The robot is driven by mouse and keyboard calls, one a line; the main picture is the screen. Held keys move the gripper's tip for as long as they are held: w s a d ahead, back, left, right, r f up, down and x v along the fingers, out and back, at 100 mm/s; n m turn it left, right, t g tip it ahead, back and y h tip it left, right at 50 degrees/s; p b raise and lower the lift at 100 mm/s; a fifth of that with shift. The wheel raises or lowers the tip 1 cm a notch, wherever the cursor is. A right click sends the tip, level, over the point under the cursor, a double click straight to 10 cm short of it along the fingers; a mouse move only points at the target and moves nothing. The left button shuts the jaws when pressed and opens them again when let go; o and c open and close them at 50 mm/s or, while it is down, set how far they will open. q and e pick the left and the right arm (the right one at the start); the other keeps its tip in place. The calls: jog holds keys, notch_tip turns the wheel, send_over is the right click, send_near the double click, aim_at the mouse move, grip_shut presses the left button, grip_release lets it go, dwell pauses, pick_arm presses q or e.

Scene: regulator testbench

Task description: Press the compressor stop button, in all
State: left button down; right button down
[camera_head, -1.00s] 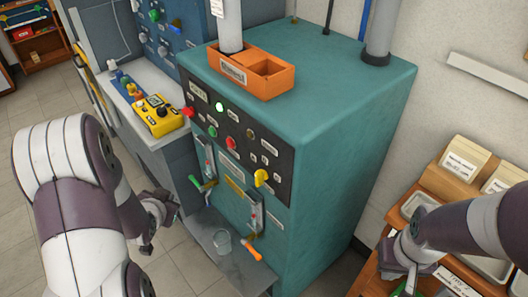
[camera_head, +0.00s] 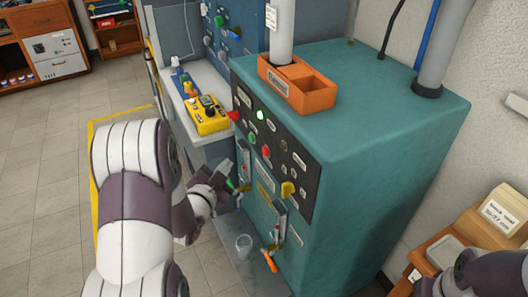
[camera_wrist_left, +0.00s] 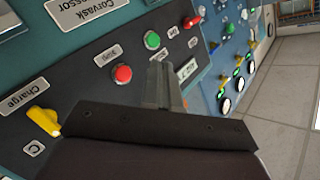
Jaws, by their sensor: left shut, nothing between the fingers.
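The compressor is a teal cabinet (camera_head: 385,150) with a black control panel. A round red button (camera_head: 266,151) on the panel sits below a green button (camera_head: 252,138). In the left wrist view the red button (camera_wrist_left: 121,73) has a small white label beside it, and the green button (camera_wrist_left: 152,40) is further up. My left gripper (camera_head: 222,172) is to the left of the panel, apart from the red button. In the left wrist view its fingers (camera_wrist_left: 165,85) are shut and empty, beside the red button. My right gripper is at the lower right, mostly cut off.
A yellow knob (camera_head: 288,189) and another red knob (camera_head: 234,115) stick out of the panel. A yellow control box (camera_head: 207,114) stands on the grey bench to the left. An orange tray (camera_head: 297,85) is on the cabinet top.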

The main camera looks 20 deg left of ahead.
pick_arm(q)
jog(key=w+d, duration=0.4)
jog(key=w, duration=0.1)
jog(key=shift+w+d+b, duration=0.25)
jog(key=shift+d+b, duration=0.05)
jog(key=shift+d, duration=0.1)
dwell(1.8)
jog(key=shift+w+d, duration=0.25)
jog(key=shift+w, duration=0.1)
jog(key=shift+w+d+b, duration=0.3)
jog(key=shift+w+b, duration=0.05)
dwell(0.7)
dwell(0.3)
jog(key=shift+s+a, duration=0.55)
jog(key=shift+s, duration=0.15)
jog(key=shift+s+a, duration=1.65)
jog(key=shift+s, duration=0.25)
